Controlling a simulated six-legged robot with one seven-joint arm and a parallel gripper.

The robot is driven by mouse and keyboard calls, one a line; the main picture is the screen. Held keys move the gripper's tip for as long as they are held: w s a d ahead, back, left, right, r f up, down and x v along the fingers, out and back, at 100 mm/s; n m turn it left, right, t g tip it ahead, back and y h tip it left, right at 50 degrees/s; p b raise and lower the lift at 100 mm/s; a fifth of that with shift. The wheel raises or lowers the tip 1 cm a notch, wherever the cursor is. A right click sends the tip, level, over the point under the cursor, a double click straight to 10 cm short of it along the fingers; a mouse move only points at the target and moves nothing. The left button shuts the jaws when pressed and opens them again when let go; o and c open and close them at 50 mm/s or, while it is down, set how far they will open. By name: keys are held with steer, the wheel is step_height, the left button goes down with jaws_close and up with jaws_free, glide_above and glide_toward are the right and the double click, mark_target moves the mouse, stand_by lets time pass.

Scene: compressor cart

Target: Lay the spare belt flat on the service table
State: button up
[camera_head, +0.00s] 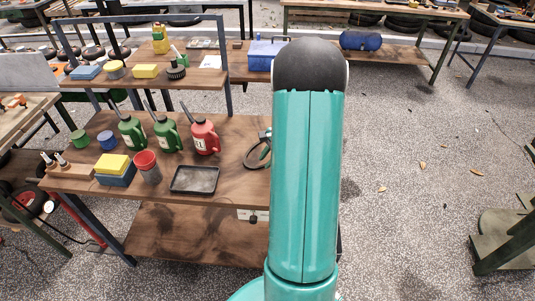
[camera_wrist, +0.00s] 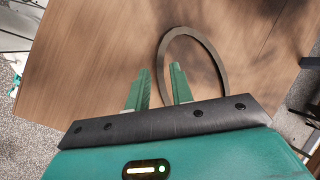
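The spare belt is a dark closed loop (camera_wrist: 218,58) over the brown wooden tabletop (camera_wrist: 90,60) in the wrist view. In the head view the belt (camera_head: 250,160) shows near the right part of the wooden table (camera_head: 225,140), partly hidden by my arm. My gripper (camera_wrist: 160,70) has two green fingers with a clear gap between them. The belt's near-left side runs through this gap, and the right finger stands inside the loop. I cannot tell whether the belt touches the tabletop all round.
A black tray (camera_head: 195,179), a red oil can (camera_head: 205,136), green oil cans (camera_head: 166,134) and a yellow sponge (camera_head: 112,164) stand left of the belt. A raised shelf (camera_head: 200,76) is behind. Bare tabletop lies just behind and beside the tray.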

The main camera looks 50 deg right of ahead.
steer(key=shift+s+a+r, duration=0.35)
steer(key=shift+s+a, duration=0.25)
steer(key=shift+s+a+r, duration=0.3)
steer(key=shift+s+a, duration=0.25)
steer(key=shift+a, duration=0.1)
steer(key=shift+s+a+r, duration=0.35)
steer(key=shift+s+a, duration=0.25)
step_height(320, 180, up, 7)
steer(key=s+a, duration=0.2)
